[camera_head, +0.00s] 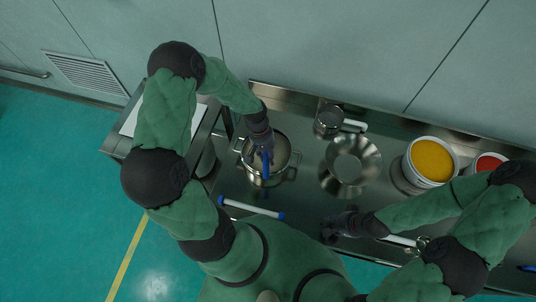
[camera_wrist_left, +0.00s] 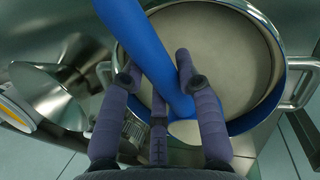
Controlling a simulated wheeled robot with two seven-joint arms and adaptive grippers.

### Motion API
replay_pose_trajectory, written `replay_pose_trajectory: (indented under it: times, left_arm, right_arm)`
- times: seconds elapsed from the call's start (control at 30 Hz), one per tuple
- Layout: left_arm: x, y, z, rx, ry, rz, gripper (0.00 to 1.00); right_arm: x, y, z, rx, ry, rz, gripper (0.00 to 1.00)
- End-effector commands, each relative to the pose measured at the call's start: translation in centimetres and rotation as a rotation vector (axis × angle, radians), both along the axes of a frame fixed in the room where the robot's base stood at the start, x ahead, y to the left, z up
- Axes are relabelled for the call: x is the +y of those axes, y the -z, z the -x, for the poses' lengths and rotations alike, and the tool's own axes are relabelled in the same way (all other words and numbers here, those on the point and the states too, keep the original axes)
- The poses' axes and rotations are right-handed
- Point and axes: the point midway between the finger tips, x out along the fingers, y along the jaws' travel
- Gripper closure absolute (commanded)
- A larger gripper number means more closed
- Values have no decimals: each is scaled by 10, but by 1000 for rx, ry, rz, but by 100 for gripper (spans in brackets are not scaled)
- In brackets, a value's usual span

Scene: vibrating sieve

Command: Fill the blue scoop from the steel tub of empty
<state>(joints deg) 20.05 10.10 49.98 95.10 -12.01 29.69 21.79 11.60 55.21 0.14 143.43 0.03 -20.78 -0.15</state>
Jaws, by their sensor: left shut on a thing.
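The steel tub (camera_head: 291,171) has two side handles and stands left of centre on the steel table. It also shows in the left wrist view (camera_wrist_left: 295,62), with pale beige material inside. My left gripper (camera_head: 262,158) is over the tub and shut on the blue scoop (camera_head: 265,168). In the left wrist view the scoop's long blue handle (camera_wrist_left: 145,45) runs between the fingers of the gripper (camera_wrist_left: 158,90). The scoop's bowl is largely hidden, so its filling cannot be told. My right gripper (camera_head: 338,228) is low over the table's front part; its jaws are too small to read.
A shiny steel funnel-like pan (camera_head: 367,184) stands right of the tub. Buckets of yellow (camera_head: 432,160) and red (camera_head: 488,163) material stand at right. A white blue-ended bar (camera_head: 250,208) lies in front.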

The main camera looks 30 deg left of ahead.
Motion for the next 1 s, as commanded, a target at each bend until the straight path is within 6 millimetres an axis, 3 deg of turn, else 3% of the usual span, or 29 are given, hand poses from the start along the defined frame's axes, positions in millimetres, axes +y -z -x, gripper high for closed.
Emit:
replay_pose_trajectory:
  times: [0.27,0.5,1.0]
  left_arm:
    - [-4,-19,6,-113,3,-60,99]
    - [-5,-27,8,-175,1,-96,99]
    - [-6,-32,9,-200,1,-108,99]
  right_arm:
    - [0,-4,0,0,0,0,60]
    - [0,6,0,0,0,0,60]
    - [0,8,0,0,0,0,60]
